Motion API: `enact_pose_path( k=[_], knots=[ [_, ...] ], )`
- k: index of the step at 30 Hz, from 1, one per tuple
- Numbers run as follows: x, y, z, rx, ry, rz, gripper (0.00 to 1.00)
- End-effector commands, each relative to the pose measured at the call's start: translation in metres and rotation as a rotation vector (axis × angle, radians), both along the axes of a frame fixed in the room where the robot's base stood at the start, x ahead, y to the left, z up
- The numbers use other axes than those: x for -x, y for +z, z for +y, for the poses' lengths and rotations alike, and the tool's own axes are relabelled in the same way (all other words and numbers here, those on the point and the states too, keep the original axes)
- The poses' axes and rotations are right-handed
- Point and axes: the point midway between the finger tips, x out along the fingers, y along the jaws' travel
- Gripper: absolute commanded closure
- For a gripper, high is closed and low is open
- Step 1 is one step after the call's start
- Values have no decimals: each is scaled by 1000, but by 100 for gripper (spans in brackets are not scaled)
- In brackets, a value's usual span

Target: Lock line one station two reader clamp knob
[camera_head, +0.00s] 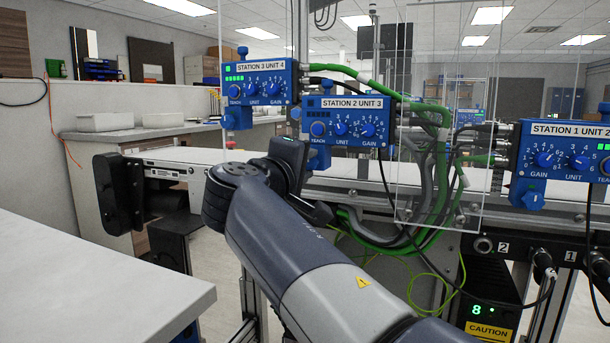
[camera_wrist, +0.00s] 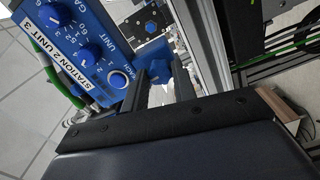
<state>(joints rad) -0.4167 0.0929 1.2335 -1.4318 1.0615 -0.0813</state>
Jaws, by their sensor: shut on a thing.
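The blue reader labelled STATION 2 UNIT 3 (camera_head: 347,121) hangs in the middle of the head view; its small display is dark. Its blue clamp (camera_head: 319,158) shows just below it, partly hidden by my gripper (camera_head: 294,160). In the wrist view the same reader (camera_wrist: 88,45) is at the upper left, turned on its side. There my gripper (camera_wrist: 160,84) is shut on a blue clamp knob (camera_wrist: 158,70) beside the reader. The fingers cover part of the knob, and its turn angle cannot be read.
Readers STATION 3 UNIT 4 (camera_head: 258,80) and STATION 1 UNIT 2 (camera_head: 566,149) flank it, with lit green displays. Green and black cables (camera_head: 435,170) hang to the right, behind a clear panel. A grey counter (camera_head: 90,285) fills the lower left.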

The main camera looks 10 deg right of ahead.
Motion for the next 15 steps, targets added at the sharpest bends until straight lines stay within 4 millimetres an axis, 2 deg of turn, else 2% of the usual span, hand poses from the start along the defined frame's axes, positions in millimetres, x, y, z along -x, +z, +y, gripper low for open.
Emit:
enact_pose_path(
  k=[15],
  knots=[
    [0,-2,0,-67,-1,-44,96]
  ],
)
